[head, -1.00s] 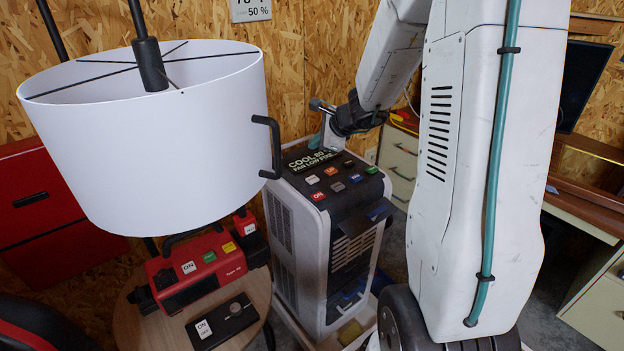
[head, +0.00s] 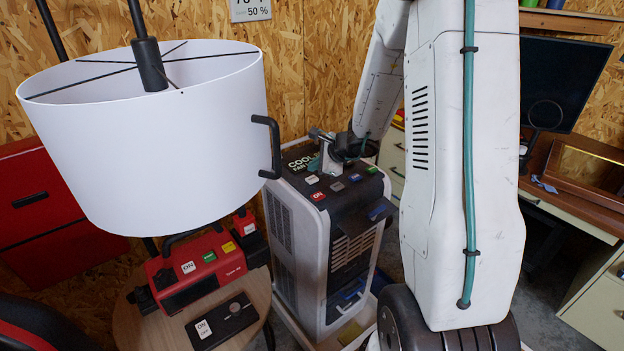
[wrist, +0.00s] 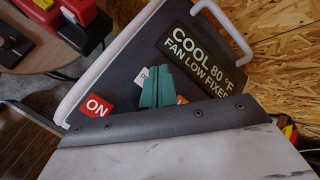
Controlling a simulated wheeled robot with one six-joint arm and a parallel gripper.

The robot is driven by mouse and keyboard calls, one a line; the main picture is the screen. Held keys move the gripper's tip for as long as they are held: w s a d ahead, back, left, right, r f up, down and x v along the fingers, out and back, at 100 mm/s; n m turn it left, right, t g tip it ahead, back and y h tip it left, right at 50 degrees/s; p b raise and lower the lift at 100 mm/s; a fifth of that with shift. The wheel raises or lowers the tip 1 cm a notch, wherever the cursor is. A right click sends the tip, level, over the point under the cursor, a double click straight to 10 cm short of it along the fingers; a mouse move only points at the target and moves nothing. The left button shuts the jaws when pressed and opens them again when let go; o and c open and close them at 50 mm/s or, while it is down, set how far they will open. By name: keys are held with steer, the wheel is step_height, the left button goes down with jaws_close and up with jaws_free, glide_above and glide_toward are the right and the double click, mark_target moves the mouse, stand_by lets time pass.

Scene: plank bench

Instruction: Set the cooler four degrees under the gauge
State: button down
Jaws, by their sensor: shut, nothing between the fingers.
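The cooler (head: 325,235) is a white and black unit on the floor. Its panel display (wrist: 200,60) reads COOL 80 °F, FAN LOW FIXED in the wrist view. Its buttons include a red ON button (head: 318,196), a white one (head: 312,180), a grey one (head: 337,187), a blue one (head: 355,178) and a green one. My gripper (wrist: 158,92) is shut, its teal fingers over the panel between a white button and an orange button (wrist: 182,99), both partly hidden. I cannot tell whether it touches. The wall gauge (head: 250,9) is cut off at the top; 50 % shows, the temperature only partly.
A large white lampshade (head: 145,150) hangs close in front at left. A red device (head: 195,268) and a black switch box (head: 222,318) sit on a round wooden table (head: 262,290). A desk with a dark monitor (head: 565,80) stands at right.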

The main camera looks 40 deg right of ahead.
mark_target(315, 180)
steer(key=shift+f, duration=0.65)
steer(key=shift+f, duration=0.15)
stand_by(1.5)
steer(key=shift+f, duration=0.25)
steer(key=shift+f, duration=0.45)
stand_by(0.7)
steer(key=shift+r, duration=0.9)
steer(key=shift+r, duration=0.1)
steer(key=shift+r, duration=2.4)
